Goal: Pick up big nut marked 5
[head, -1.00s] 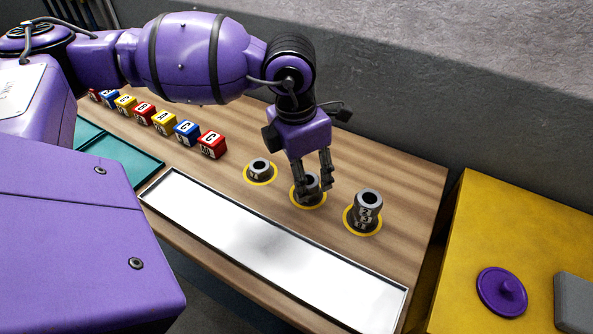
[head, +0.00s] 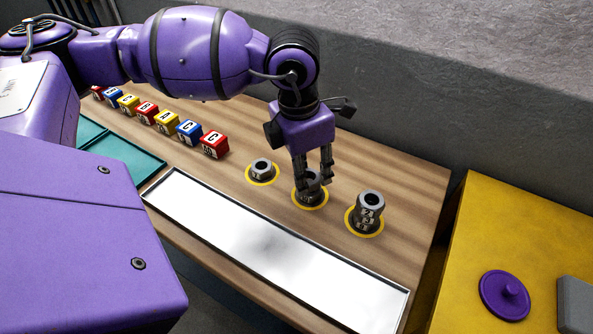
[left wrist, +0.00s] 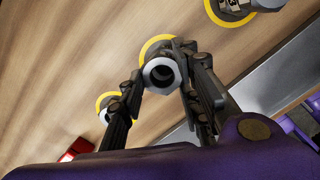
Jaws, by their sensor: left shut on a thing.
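My left gripper (head: 312,178) points down over the middle yellow ring (head: 310,206) on the wooden table. It is shut on a grey hex nut (head: 312,188), with one finger on each side. In the left wrist view the nut (left wrist: 162,75) sits between the fingertips of the left gripper (left wrist: 164,82), its round hole facing the camera. A mark shows on the nut's side in the head view, but I cannot read it. Whether the nut is clear of what is below it, I cannot tell. My right gripper is not in view.
A single nut (head: 262,169) stands on a ring to the left, a taller nut stack (head: 370,210) to the right. A silver tray (head: 270,250) lies in front. Lettered cubes (head: 190,132) line the left, beside a teal tray (head: 130,160). A yellow surface (head: 455,250) is at right.

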